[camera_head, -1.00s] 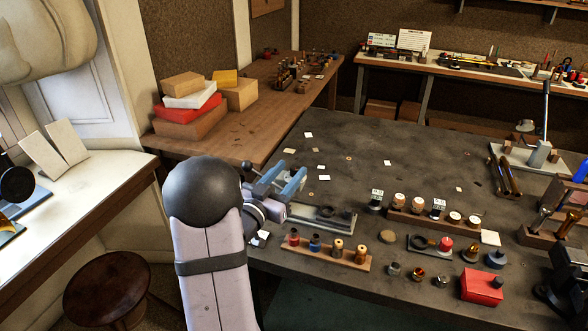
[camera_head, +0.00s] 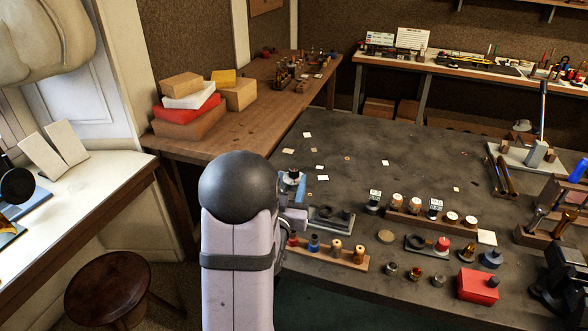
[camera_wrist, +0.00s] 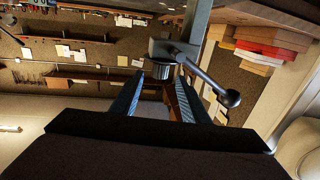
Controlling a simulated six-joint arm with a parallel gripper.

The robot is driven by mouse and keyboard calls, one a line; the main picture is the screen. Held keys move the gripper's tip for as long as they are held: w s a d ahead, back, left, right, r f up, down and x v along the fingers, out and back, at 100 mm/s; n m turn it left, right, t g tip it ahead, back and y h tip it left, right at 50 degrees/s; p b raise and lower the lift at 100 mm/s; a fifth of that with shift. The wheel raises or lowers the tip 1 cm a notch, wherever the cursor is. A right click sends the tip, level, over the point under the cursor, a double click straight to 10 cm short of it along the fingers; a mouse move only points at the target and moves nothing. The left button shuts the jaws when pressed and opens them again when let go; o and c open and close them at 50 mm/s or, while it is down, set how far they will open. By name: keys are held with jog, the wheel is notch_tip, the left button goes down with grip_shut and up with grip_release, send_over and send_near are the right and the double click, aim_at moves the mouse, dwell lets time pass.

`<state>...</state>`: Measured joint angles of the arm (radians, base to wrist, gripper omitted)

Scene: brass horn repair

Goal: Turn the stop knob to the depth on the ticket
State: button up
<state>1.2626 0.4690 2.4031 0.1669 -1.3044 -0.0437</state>
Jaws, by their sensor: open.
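My gripper (camera_wrist: 160,105) shows in the wrist view as two blue fingers, apart, with nothing gripped between them. Beyond the fingertips is a dark ribbed metal knob (camera_wrist: 162,70), which may be the stop knob. A grey lever with a ball end (camera_wrist: 230,98) runs beside it, past the right finger. I cannot tell whether the fingers touch either. In the head view my gripper (camera_head: 295,195) is mostly hidden behind my arm, over the left side of the dark bench. No depth ticket can be read; small white labelled blocks (camera_head: 374,198) are too small to read.
A red box (camera_head: 478,285) and a lever press (camera_head: 537,153) are to the right. The bench's back middle is mostly clear.

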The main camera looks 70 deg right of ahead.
aim_at(293, 173)
jog(key=shift+w+d+p, duration=0.2)
jog(key=shift+d+p, duration=0.25)
jog(key=shift+d, duration=0.95)
jog(key=shift+w+d+p, duration=0.2)
jog(key=shift+d+p, duration=0.25)
jog(key=shift+d, duration=0.9)
grip_shut()
